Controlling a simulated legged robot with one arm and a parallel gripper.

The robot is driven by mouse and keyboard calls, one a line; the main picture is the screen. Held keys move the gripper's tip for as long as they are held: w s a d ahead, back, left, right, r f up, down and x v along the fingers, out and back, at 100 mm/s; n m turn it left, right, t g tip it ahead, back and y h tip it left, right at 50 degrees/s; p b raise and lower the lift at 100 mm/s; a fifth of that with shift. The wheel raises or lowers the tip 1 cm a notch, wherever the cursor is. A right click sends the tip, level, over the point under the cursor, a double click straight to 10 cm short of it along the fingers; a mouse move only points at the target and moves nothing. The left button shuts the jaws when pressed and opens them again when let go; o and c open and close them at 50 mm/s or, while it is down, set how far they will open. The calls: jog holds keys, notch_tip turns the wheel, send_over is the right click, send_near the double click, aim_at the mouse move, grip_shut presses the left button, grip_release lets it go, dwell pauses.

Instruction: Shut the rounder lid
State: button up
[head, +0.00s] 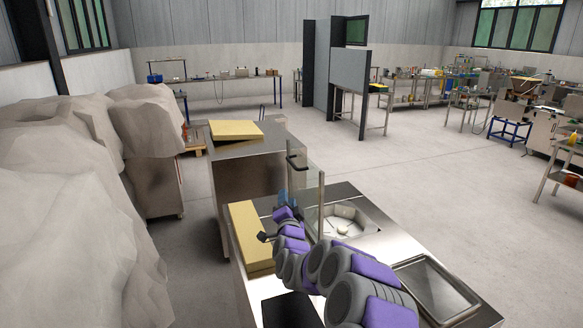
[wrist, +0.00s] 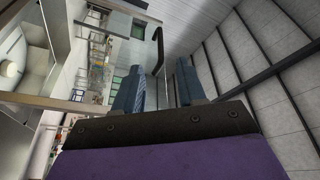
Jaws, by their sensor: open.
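The rounder (head: 366,238) is a steel machine with a pale round bowl in its top. Its clear lid (head: 321,205) stands raised, about upright, at the left of the bowl, so the bowl is uncovered. A black handle (head: 294,161) sits at the lid's upper left; it also appears as a dark bar in the wrist view (wrist: 158,50). My gripper (head: 286,200) is on the left side of the lid, below the handle. In the wrist view its blue fingers (wrist: 159,88) are apart with nothing between them, and the handle shows beyond them.
A yellowish board (head: 248,238) lies on the steel top to the left. A second steel machine (head: 250,170) with a similar board stands behind. A shallow steel tray (head: 436,287) is at the right front. Covered bulky shapes (head: 60,200) fill the left. Floor to the right is clear.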

send_near(292, 163)
jog(key=shift+m+t+h, duration=0.3)
jog(key=shift+h, duration=0.1)
jog(key=x, duration=0.4)
jog(key=f+x, duration=0.1)
jog(key=x, duration=0.2)
jog(key=shift+w+d+f, duration=0.1)
jog(key=shift+w, duration=0.1)
jog(key=p+x, duration=0.1)
jog(key=p, duration=0.1)
jog(key=p+x, duration=0.1)
jog(key=p, duration=0.2)
jog(key=shift+w+a, duration=0.25)
jog(key=shift+w, duration=0.1)
jog(key=shift+f, duration=0.1)
dwell(0.4)
